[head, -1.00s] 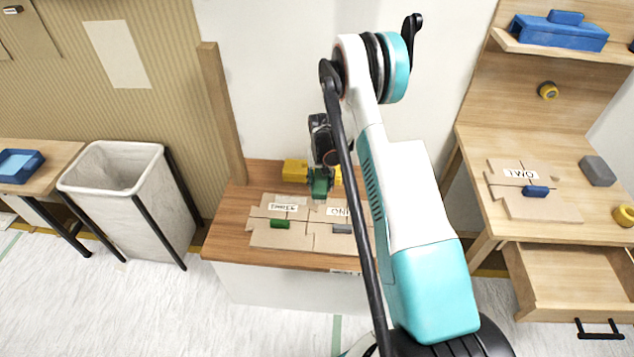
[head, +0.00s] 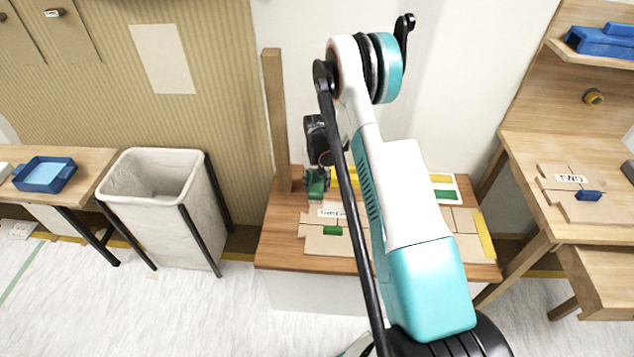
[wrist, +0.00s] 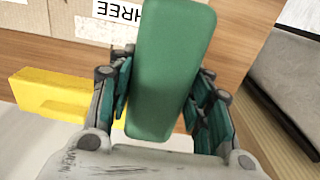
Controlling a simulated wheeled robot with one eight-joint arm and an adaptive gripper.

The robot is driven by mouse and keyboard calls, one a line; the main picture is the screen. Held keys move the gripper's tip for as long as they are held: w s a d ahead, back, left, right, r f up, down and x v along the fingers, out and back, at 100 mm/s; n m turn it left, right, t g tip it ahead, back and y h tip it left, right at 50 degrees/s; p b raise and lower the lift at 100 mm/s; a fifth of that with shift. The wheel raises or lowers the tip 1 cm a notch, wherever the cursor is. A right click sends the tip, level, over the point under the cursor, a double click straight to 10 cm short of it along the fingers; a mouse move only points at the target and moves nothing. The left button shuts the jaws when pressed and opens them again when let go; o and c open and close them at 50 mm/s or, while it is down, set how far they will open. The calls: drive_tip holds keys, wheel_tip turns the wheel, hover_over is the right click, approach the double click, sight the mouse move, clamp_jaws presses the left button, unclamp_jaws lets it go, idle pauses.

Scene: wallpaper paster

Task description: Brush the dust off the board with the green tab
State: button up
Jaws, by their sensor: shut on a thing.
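My gripper (head: 315,178) is shut on a green block-shaped thing, probably the handle of a brush. The green handle (wrist: 172,65) fills the middle of the wrist view between both fingers, and its underside is hidden. In the head view it is over the back left of the wooden table, just behind the cardboard board (head: 315,247) labelled THREE. That board has a green tab (head: 332,230) near its middle; my arm hides its right side. The board's edge and upside-down label (wrist: 112,10) show at the top of the wrist view. I cannot make out dust on it.
Another board (head: 462,220) lies on the table's right, partly behind my arm. A yellow block (wrist: 50,95) is beside the gripper in the wrist view. A wooden post (head: 273,120) rises close to the gripper's left. A bin (head: 165,210) stands left of the table.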

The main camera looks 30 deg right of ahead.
drive_tip(key=shift+f+b, duration=0.1)
drive_tip(key=shift+b, duration=0.2)
wheel_tip(320, 180, down, 2)
drive_tip(key=shift+f+b, duration=0.2)
drive_tip(key=shift+b, duration=0.75)
drive_tip(key=shift+f, duration=1.95)
